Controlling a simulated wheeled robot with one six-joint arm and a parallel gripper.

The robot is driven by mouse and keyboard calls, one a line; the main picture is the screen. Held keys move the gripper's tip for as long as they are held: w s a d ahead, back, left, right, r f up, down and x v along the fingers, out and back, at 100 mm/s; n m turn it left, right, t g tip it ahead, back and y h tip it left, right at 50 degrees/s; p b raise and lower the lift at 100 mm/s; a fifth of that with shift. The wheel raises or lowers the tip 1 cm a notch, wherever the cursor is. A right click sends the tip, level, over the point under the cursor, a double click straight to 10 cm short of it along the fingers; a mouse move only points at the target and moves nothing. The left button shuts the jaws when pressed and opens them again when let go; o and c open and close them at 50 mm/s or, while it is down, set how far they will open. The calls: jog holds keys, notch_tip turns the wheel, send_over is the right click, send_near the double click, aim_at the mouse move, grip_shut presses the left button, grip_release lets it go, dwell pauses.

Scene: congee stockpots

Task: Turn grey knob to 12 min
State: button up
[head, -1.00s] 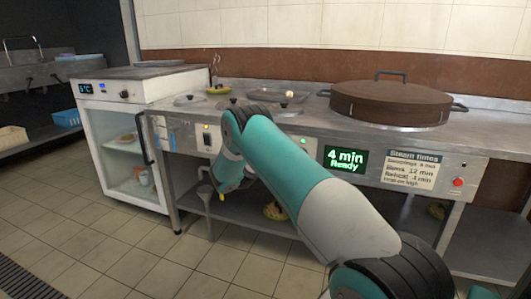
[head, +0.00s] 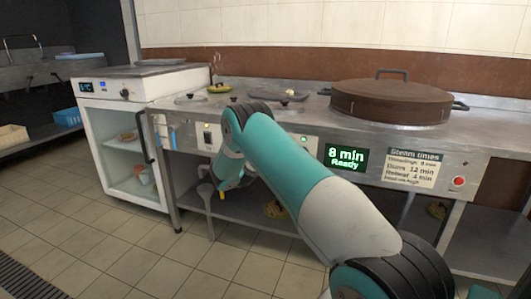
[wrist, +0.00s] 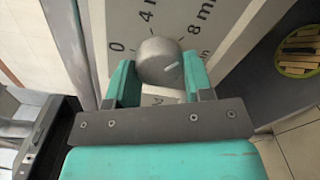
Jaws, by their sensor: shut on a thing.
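The grey knob (wrist: 160,62) sits on a white dial plate (wrist: 112,22) in the wrist view. Marks for 0, 4 and 8 min are readable on the plate; other marks are partly hidden. A pale pointer line on the knob aims to the upper right, roughly toward the 8 min side. My gripper (wrist: 160,82) is shut on the knob, one teal finger on each side. In the head view my arm hides the knob. The green display (head: 346,158) reads "8 min Ready".
A "Steam times" sign (head: 413,168) and a red button (head: 458,181) are on the panel right of the display. A large brown lidded steamer (head: 391,100) stands on the counter. A white fridge cabinet (head: 128,140) stands at left.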

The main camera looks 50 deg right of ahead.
jog(key=shift+a+m+b, duration=0.1)
jog(key=shift+m+b, duration=2.25)
jog(key=shift+m, duration=3.15)
jog(key=o, duration=0.9)
jog(key=shift+r, duration=0.1)
jog(key=b+v, duration=0.6)
jog(key=v, duration=1.1)
